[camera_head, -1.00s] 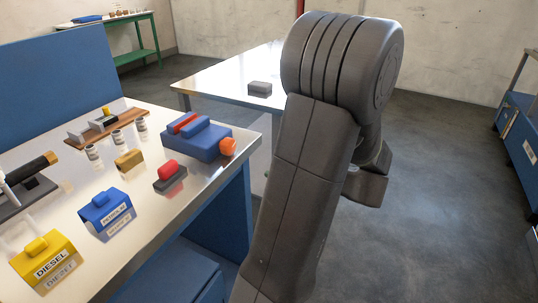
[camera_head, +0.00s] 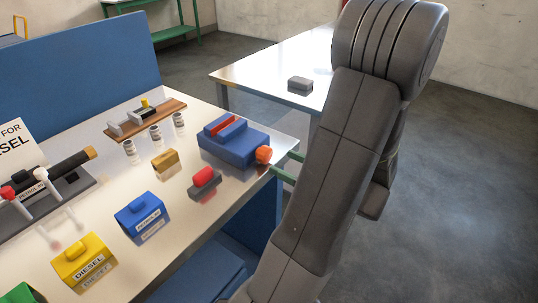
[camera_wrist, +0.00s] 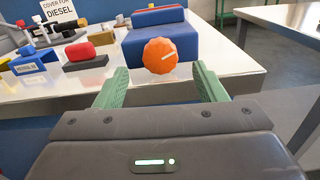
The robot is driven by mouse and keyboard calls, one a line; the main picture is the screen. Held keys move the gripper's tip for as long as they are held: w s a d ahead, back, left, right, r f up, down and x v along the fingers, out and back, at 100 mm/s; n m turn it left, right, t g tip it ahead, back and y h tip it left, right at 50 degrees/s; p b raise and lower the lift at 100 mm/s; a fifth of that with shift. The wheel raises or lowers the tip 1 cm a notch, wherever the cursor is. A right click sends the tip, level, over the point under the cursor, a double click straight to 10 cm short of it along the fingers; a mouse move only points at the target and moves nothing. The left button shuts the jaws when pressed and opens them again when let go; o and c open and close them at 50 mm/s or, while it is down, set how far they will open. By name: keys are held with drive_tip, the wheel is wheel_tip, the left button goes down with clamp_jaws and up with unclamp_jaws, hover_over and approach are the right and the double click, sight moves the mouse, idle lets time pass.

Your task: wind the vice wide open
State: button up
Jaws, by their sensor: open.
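The vice (camera_head: 232,140) is a blue block near the right end of the metal-topped bench, with red on its top between blue parts. Its orange knob (camera_head: 264,155) faces the bench's right edge. In the wrist view the knob (camera_wrist: 160,55) shows a white mark and sits on the front of the blue vice body (camera_wrist: 195,48). My gripper (camera_wrist: 160,85) is open and empty, its green fingers apart on either side below the knob and short of it. In the head view the green fingers (camera_head: 288,167) show just right of the knob, partly hidden by my arm.
A red-topped grey block (camera_head: 204,183), a brass block (camera_head: 165,160), a blue box (camera_head: 142,214) and a yellow diesel box (camera_head: 83,260) stand on the bench (camera_head: 190,222). A second table (camera_head: 265,77) with a grey block (camera_head: 300,83) stands behind. Floor at right is clear.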

sight(268, 155)
drive_tip(key=shift+x, duration=3.1)
drive_tip(key=c, duration=1)
